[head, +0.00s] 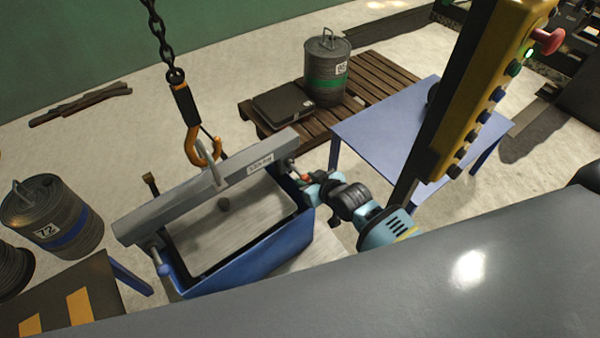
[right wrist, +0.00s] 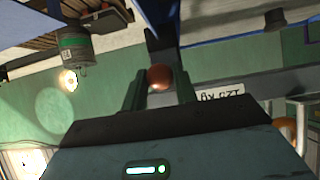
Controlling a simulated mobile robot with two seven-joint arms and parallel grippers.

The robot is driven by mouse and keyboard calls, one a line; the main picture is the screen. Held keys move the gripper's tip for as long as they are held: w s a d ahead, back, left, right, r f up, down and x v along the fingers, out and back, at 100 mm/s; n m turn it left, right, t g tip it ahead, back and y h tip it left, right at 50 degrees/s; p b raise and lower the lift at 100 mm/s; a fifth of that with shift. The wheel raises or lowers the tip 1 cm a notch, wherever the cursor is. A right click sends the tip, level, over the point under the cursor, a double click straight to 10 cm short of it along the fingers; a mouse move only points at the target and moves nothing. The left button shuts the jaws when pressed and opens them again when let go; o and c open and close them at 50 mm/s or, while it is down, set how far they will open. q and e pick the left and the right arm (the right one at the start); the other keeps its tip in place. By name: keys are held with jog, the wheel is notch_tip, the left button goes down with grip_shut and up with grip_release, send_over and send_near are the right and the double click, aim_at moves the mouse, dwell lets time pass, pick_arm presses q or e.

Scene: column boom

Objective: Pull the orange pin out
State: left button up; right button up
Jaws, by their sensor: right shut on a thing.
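The orange pin (head: 304,178) shows as a small orange spot at the right end of the grey lifting beam (head: 165,208). In the right wrist view its round orange knob (right wrist: 160,77) sits between the two fingers. My right gripper (head: 310,182) reaches in from the right and is shut on the pin; it also shows in the right wrist view (right wrist: 159,90). The pin's shaft is hidden, so I cannot tell how deep it sits. The beam lies across a blue open-topped box (head: 255,255). My left gripper is not in view.
An orange hook (head: 202,150) on a chain holds the beam's middle lug. A yellow control pendant (head: 470,95) hangs close to my right arm. A blue table (head: 395,125), a pallet (head: 375,82) and a drum (head: 327,75) stand behind.

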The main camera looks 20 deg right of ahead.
jog(key=o, duration=0.9)
jog(key=shift+s+a+f, duration=0.1)
jog(key=shift+s, duration=0.05)
jog(key=shift+c, duration=0.2)
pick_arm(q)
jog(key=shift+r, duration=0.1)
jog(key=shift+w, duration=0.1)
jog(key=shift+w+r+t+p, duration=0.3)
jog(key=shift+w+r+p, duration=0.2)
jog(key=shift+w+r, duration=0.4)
pick_arm(e)
jog(key=s+d+r, duration=0.2)
jog(key=s+r, duration=0.2)
jog(key=r, duration=0.6)
jog(key=shift+s+r, duration=0.15)
jog(key=shift+s, duration=0.25)
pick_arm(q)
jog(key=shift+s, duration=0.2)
pick_arm(e)
jog(key=shift+a, duration=0.1)
